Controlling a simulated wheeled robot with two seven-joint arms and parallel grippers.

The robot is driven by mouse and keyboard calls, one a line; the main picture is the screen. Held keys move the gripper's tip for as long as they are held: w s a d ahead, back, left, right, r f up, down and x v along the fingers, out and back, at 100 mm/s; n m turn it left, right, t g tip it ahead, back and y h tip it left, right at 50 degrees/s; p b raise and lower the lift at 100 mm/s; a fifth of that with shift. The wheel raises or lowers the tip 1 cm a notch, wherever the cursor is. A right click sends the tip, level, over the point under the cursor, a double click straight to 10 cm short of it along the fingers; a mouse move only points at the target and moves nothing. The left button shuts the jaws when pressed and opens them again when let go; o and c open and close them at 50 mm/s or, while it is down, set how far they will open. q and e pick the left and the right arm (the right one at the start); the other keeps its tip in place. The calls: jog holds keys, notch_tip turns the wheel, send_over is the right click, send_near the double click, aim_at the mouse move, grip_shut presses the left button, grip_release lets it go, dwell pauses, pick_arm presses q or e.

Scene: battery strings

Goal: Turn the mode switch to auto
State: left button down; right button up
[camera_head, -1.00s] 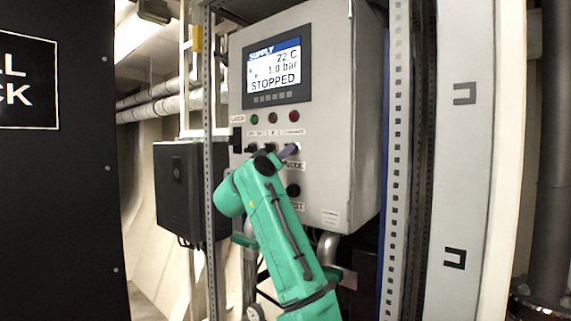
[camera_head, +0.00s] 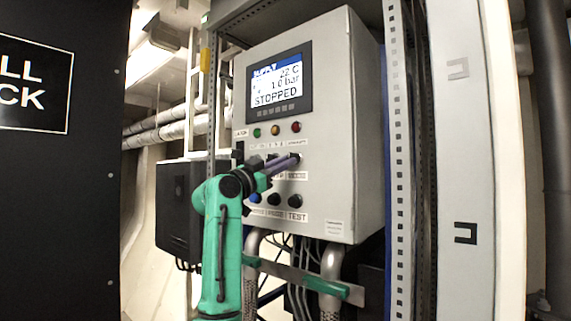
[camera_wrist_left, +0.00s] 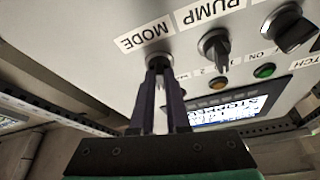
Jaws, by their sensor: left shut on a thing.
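The mode switch (camera_wrist_left: 158,60) is a dark knob on the grey control cabinet's face, beside the MODE label (camera_wrist_left: 146,34) in the left wrist view. My left gripper (camera_wrist_left: 159,68) is shut on this switch, with its two dark fingers on either side of the knob. The fingers hide most of the knob, so I cannot tell which position it points to. In the head view my left gripper (camera_head: 294,159) reaches the rightmost switch of the row from the left. The cabinet screen (camera_head: 278,84) reads STOPPED. My right gripper is not in view.
The pump switch (camera_wrist_left: 214,45) and another dark switch (camera_wrist_left: 290,28) sit beside the mode switch. Below are a blue button (camera_head: 255,197) and black knobs (camera_head: 295,201). A perforated rack post (camera_head: 398,160) stands right of the cabinet. Pipes (camera_head: 331,270) run below it.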

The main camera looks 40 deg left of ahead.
pick_arm(q)
jog(key=shift+a+r+m+g+h+p, duration=0.1)
jog(key=shift+m+g+h+p, duration=0.5)
jog(key=shift+m, duration=1.2)
jog(key=shift+a+r+m+g+h+p, duration=0.1)
jog(key=shift+m+g+h+p, duration=0.1)
jog(key=shift+m+h+p, duration=1.2)
jog(key=shift+m+y, duration=0.5)
jog(key=shift+m, duration=0.1)
jog(key=shift+b, duration=0.3)
jog(key=c, duration=0.9)
grip_release()
